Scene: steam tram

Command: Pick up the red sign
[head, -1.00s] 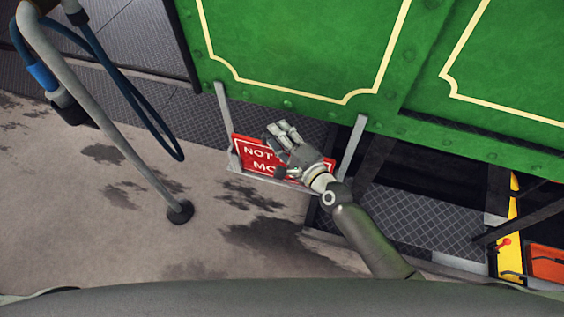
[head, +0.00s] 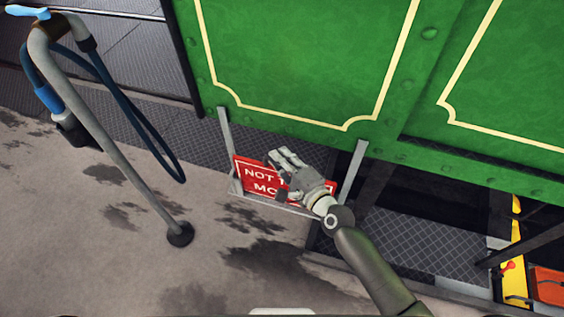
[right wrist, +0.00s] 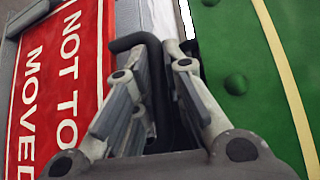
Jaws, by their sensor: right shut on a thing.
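The red sign (head: 259,182) with white lettering sits in a grey metal bracket (head: 224,130) below the green tram panel. My right gripper (head: 281,158) is over the sign's upper middle and covers part of its lettering. In the right wrist view the sign (right wrist: 62,85) is at the left, and a dark bent bar (right wrist: 137,40) runs from beside it down between the fingers of my right gripper (right wrist: 160,75). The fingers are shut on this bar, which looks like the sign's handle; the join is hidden. My left gripper is not in view.
The green tram side (head: 300,60) rises just behind the sign. A grey standpipe (head: 115,150) with a blue hose stands at the left. A dark tread-plate step (head: 420,240) and a yellow post (head: 516,250) are at the right. Open paving lies in front.

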